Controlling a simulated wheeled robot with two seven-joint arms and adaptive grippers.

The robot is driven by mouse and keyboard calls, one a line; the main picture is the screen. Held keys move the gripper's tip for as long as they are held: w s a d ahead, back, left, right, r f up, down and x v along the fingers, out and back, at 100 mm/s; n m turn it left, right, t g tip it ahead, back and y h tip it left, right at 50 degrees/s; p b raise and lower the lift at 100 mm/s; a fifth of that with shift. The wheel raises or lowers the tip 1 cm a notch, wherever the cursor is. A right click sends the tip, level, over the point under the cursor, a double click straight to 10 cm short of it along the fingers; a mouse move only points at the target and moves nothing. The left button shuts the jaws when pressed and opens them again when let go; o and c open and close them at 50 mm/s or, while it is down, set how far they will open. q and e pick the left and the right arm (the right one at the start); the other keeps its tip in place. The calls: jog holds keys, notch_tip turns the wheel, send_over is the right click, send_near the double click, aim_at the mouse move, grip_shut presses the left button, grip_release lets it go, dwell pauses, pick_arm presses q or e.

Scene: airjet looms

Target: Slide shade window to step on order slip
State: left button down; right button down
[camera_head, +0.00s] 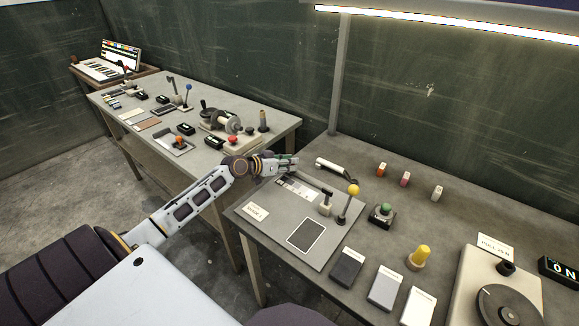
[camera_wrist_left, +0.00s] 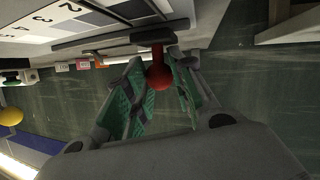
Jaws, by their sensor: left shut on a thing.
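The shade strip (camera_head: 297,188) lies on a grey panel on the near table, with shades running from light to dark. In the left wrist view the strip (camera_wrist_left: 50,28) shows printed step numbers and grey patches. The dark window slider (camera_wrist_left: 105,42) crosses it and carries a red knob (camera_wrist_left: 159,76). My left gripper (camera_head: 288,163) is at the far end of the strip. Its green-padded fingers are shut on the red knob. The step framed by the window cannot be read. A small white slip (camera_head: 255,211) with print too small to read surely is at the panel's near-left corner.
A yellow-ball lever (camera_head: 353,190), a small black-knobbed lever (camera_head: 326,200) and a dark rectangular pad (camera_head: 306,235) are on the same panel. A white handle (camera_head: 334,170) lies behind it. The second table (camera_head: 207,153) stands close at left, with a red knob (camera_head: 233,139).

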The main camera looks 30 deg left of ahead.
pick_arm(q)
jog(key=shift+a+r, duration=0.1)
jog(key=shift+a, duration=0.1)
jog(key=c, duration=1.5)
grip_release()
jog(key=o, duration=0.3)
jog(key=shift+a, duration=0.15)
jog(key=shift+s, duration=0.15)
pick_arm(e)
jog(key=shift+w, duration=0.1)
pick_arm(q)
jog(key=shift+s+a+r, duration=0.1)
jog(key=shift+s+r, duration=0.1)
jog(key=shift+s, duration=0.4)
jog(key=shift+v, duration=5.15)
pick_arm(e)
jog(key=shift+w, duration=0.15)
